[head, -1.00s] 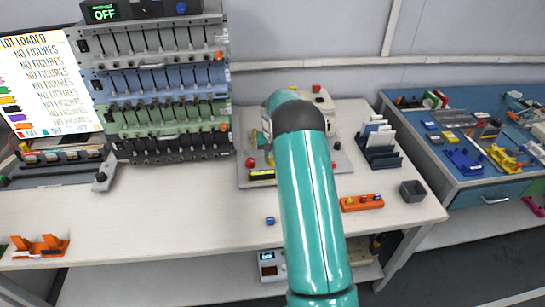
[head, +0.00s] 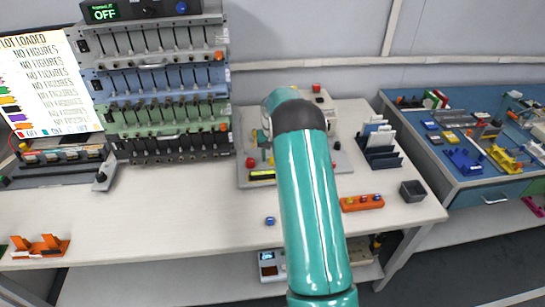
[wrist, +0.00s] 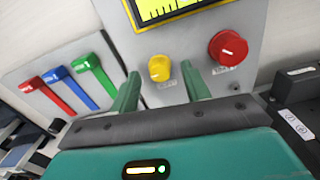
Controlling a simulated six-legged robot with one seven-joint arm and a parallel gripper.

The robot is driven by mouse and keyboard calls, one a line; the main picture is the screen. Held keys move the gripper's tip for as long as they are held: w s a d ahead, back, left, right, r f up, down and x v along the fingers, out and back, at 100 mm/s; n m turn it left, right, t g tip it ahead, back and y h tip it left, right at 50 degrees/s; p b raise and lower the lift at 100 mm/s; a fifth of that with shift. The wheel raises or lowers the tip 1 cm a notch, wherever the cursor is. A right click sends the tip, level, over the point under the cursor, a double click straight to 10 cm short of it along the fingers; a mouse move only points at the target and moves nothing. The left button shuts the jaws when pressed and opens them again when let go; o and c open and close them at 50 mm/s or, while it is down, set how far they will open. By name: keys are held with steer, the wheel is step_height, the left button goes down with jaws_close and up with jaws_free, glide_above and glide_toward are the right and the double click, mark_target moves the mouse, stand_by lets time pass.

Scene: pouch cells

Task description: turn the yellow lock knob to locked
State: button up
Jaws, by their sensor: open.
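The yellow lock knob (wrist: 159,68) sits on a grey panel (wrist: 178,42) in the wrist view, with a white mark on its face and a small label beside it. My gripper (wrist: 160,82) is open, its two green fingers pointing at the panel on either side of the knob's near side. Nothing is between the fingers except the view of the knob; whether they reach around it I cannot tell. A larger red knob (wrist: 228,48) is to the right, and a yellow-framed display (wrist: 160,8) is above. In the head view my arm hides the gripper.
Red, blue and green levers (wrist: 72,82) stand left of the panel in the wrist view. A dark block with white labels (wrist: 298,105) is at the right. In the head view a dark card rack (head: 380,148) and an orange tray (head: 361,203) are right of my arm.

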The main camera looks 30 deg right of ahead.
step_height(320, 180, up, 13)
stand_by(0.3)
steer(key=shift+f, duration=0.1)
stand_by(0.4)
